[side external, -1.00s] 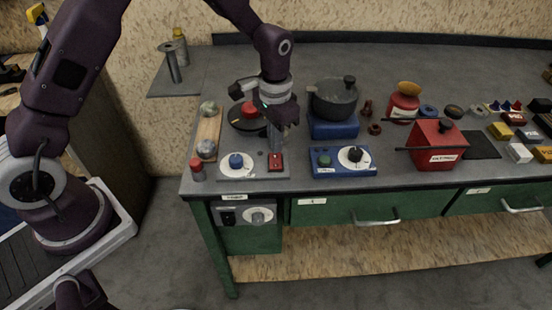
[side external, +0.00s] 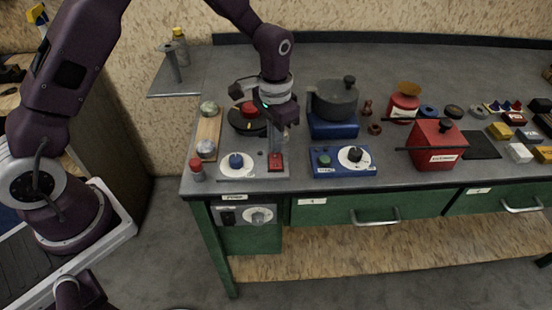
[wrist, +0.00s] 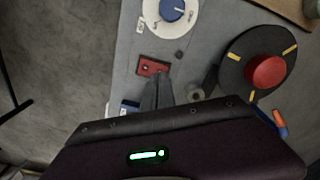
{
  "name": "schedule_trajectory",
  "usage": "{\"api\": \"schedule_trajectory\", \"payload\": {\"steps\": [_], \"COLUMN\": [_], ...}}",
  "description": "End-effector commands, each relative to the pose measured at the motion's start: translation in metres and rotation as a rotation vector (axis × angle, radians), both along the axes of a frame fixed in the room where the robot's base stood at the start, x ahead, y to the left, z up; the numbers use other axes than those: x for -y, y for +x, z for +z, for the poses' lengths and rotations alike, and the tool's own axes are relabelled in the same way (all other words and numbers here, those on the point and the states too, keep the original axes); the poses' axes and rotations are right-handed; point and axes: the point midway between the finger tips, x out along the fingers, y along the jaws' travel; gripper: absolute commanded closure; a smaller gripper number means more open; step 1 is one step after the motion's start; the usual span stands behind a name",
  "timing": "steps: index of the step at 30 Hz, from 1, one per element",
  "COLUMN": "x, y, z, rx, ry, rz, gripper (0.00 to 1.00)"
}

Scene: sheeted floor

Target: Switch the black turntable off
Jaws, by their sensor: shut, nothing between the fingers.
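The black turntable (side external: 240,124) is a dark disc with a red hub at the back left of the bench, partly hidden behind my wrist in the side view. In the wrist view the turntable (wrist: 240,50) shows yellow marks around the red hub. In front of it is a panel with a blue knob (side external: 236,160) on a white dial and a red switch block (side external: 275,163). My gripper (side external: 275,152) is shut and empty, pointing down just behind the red block. In the wrist view its fingertips (wrist: 157,82) are close to the red block (wrist: 152,66); contact cannot be told.
A blue control box (side external: 343,170) with a green button and black knob stands to the right. Behind it a dark pot (side external: 333,101) sits on a blue base. A wooden strip with balls (side external: 207,130) and a red-topped post (side external: 196,168) stand to the left.

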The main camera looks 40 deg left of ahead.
Motion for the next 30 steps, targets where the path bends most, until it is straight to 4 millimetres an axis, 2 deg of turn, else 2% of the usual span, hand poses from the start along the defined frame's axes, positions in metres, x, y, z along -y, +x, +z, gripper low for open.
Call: {"api": "schedule_trajectory", "payload": {"steps": [30], "x": [0.0], "y": [-0.0001], "z": [-0.0072], "rx": [-0.001], "ry": [0.0], "rz": [0.0], "gripper": [1.0]}}
